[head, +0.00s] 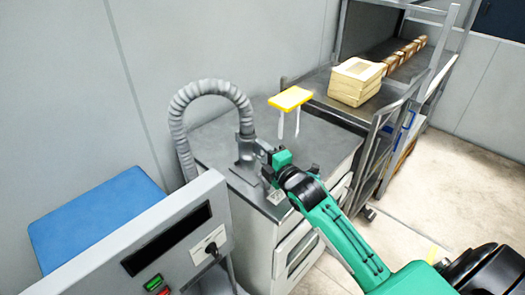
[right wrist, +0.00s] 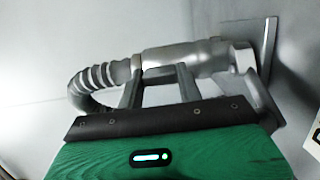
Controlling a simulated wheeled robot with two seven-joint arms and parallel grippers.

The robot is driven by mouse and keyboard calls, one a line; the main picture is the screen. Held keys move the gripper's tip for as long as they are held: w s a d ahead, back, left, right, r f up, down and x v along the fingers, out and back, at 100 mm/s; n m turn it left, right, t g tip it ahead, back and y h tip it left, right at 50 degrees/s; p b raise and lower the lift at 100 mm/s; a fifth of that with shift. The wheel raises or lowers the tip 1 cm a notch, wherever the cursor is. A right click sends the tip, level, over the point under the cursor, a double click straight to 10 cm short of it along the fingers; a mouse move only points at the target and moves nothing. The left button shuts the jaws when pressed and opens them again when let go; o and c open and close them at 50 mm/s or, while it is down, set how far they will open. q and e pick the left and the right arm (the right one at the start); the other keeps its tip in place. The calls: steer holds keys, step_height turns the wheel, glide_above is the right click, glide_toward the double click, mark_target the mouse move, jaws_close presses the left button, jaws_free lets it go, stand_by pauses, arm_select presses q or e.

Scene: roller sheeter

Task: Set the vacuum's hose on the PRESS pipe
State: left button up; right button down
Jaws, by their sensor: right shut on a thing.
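The grey ribbed hose (head: 205,88) rises from behind the grey panel, arches over and comes down to the metal cabinet top. Its smooth end cuff (right wrist: 165,62) lies between the fingers of my right gripper (right wrist: 160,85), which is shut on it. In the head view my right gripper (head: 262,160) is beside the lower end of the hose, partly hidden by its own arm. The cuff meets a pale pipe (right wrist: 240,62) on a flat base plate (right wrist: 270,45), in line with it. I cannot tell how far it is seated. No PRESS label is readable. My left gripper is out of view.
A rack with a pale block stack (head: 356,82) is behind right. A control panel (head: 165,245) and blue surface (head: 95,215) are at the left. Floor at right is free.

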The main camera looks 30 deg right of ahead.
steer(key=shift+f, duration=0.2)
stand_by(0.4)
steer(key=shift+s+a+f+b, duration=0.15)
steer(key=shift+f+b, duration=0.2)
steer(key=shift+f, duration=0.5)
steer(key=shift+r+p, duration=0.9)
steer(key=shift+p, duration=0.05)
step_height(320, 180, up, 6)
steer(key=p, duration=0.5)
